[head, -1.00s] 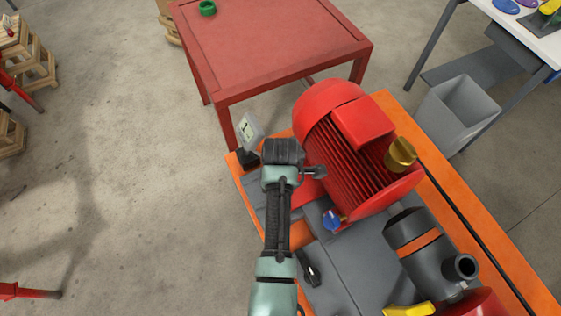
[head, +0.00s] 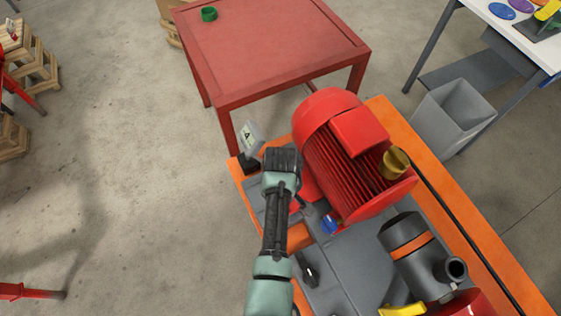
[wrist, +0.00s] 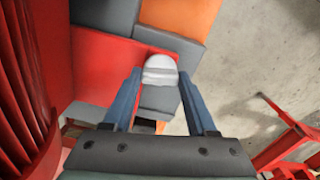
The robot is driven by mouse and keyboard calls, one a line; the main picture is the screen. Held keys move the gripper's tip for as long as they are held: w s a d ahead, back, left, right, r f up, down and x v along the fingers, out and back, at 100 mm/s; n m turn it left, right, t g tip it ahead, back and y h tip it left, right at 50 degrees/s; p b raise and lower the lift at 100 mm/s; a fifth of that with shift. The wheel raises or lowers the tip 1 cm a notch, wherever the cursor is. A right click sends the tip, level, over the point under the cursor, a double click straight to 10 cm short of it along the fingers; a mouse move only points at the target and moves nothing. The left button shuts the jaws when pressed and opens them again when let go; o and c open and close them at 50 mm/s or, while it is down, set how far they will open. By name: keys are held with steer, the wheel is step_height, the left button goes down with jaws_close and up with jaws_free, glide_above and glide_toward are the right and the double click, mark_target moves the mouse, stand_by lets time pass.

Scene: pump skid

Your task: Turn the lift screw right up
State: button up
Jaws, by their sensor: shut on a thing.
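My gripper (wrist: 159,82) reaches down beside the red motor, with its two blue fingers on either side of a pale grey, round-ended piece (wrist: 160,66). It is shut on this piece, which looks like the lift screw's head. How far the screw stands up cannot be told. In the head view my gripper's dark wrist (head: 282,163) covers the screw and the fingertips. The red motor (head: 337,133) stands just right of my gripper, and its fins fill the left side of the wrist view.
A small gauge-like display (head: 248,136) stands just beyond my gripper. A blue knob (head: 330,223), a black knob (head: 309,274) and a brass-coloured cap (head: 395,162) are nearby. The dark pump (head: 408,242) is at lower right.

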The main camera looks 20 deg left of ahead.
steer(key=m, duration=0.4)
steer(key=shift+r+p, duration=0.1)
steer(key=shift+p, duration=0.25)
steer(key=shift+w+m, duration=0.1)
steer(key=shift+m, duration=2)
steer(key=o, duration=1.4)
steer(key=shift+c, duration=0.2)
step_height(320, 180, up, 13)
steer(key=b, duration=0.1)
